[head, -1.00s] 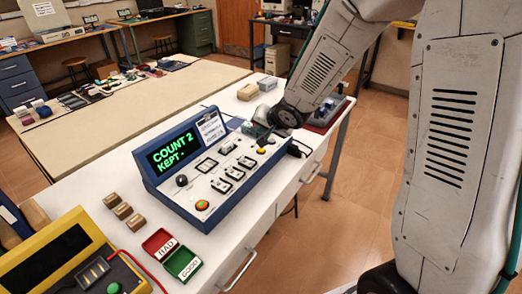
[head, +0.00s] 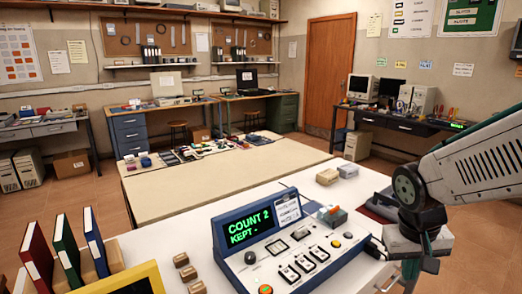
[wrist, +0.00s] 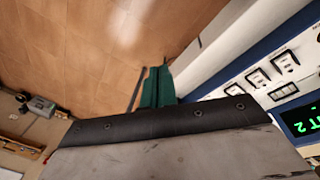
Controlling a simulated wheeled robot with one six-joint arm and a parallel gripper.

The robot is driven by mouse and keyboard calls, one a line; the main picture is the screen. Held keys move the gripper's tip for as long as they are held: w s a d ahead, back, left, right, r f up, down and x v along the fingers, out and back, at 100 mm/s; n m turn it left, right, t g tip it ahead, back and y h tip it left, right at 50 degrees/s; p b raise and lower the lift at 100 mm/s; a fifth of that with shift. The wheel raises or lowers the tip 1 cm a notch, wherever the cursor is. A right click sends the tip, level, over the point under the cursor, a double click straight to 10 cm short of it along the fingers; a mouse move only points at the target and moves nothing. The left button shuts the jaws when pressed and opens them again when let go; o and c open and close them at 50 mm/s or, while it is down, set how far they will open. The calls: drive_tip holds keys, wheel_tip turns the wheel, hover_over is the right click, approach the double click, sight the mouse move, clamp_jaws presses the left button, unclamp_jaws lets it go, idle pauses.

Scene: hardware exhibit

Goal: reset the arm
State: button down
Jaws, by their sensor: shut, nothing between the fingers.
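My arm (head: 475,165) comes in from the right in the head view and bends down at the table's right edge. My gripper (head: 413,268) hangs there, right of the blue console (head: 330,262), and is partly hidden by the wrist. The console's screen (head: 246,225) reads "COUNT 2 KEPT -". The console also shows in the wrist view (wrist: 235,87).
The white table (head: 150,232) holds small tan blocks (head: 188,273) left of the console and a pale box (head: 327,176) behind it. Red, green and blue binders (head: 68,248) stand at the left. A beige table (head: 220,185) lies beyond. Open floor (head: 480,245) is at the right.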

drive_tip(key=s+a+r+y, duration=0.1)
drive_tip(key=s+r, duration=0.3)
drive_tip(key=s, duration=0.3)
drive_tip(key=s+a+r+n+y, duration=0.1)
drive_tip(key=s+a+r, duration=0.1)
drive_tip(key=s+r, duration=0.3)
drive_tip(key=shift+s+a, duration=0.2)
drive_tip(key=shift+s, duration=0.75)
